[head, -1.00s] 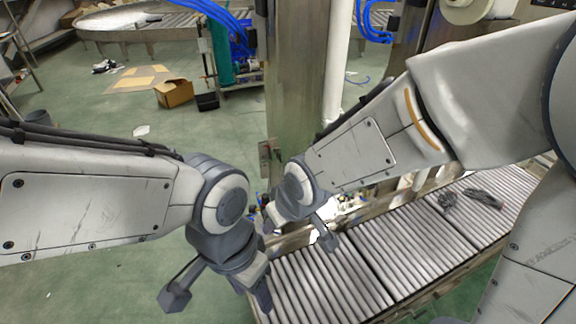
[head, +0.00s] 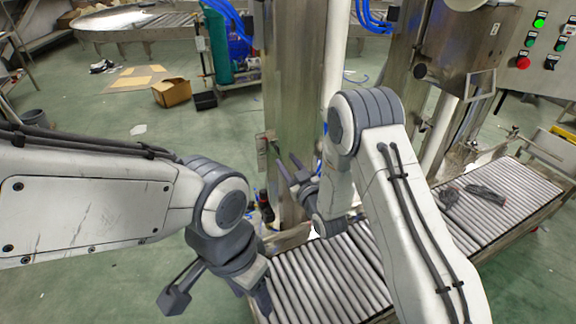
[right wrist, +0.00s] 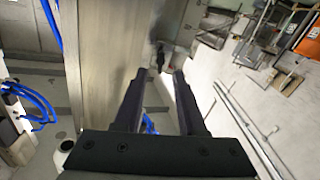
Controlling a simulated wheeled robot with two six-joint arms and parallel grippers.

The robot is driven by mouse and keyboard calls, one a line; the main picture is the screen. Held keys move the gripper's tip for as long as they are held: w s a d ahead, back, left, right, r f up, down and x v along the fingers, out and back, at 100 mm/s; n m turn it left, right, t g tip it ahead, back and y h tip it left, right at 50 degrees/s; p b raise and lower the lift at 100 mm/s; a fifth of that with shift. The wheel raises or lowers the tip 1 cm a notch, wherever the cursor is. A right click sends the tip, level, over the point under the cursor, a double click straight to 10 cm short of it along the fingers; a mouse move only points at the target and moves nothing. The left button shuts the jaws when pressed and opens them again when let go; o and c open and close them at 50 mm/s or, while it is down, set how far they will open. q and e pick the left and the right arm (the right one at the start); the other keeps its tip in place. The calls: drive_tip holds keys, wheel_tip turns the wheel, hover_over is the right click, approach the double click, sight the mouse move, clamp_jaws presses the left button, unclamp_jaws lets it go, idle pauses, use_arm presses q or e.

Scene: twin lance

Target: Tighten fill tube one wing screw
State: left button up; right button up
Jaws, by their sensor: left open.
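I cannot pick out a wing screw or a fill tube for certain in either view. A steel column (head: 293,90) stands in the middle of the head view, with a pale pipe (head: 338,50) behind its right side. My right gripper (head: 286,165) is open near the column's lower part; no contact shows. In the right wrist view its jaws (right wrist: 157,78) are apart with nothing between them. A small dark part (right wrist: 160,54), too small to identify, shows beyond the tips. My left gripper (head: 218,303) is open and empty, pointing down left of the conveyor.
A roller conveyor (head: 335,275) runs below and right of the column, with dark items (head: 485,194) on it. A control panel (head: 545,50) with a lit green button is at upper right. A cardboard box (head: 172,92) lies on the floor.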

sight(279, 151)
drive_tip(key=shift+x, duration=3.3)
drive_tip(key=shift+r, duration=0.1)
clamp_jaws()
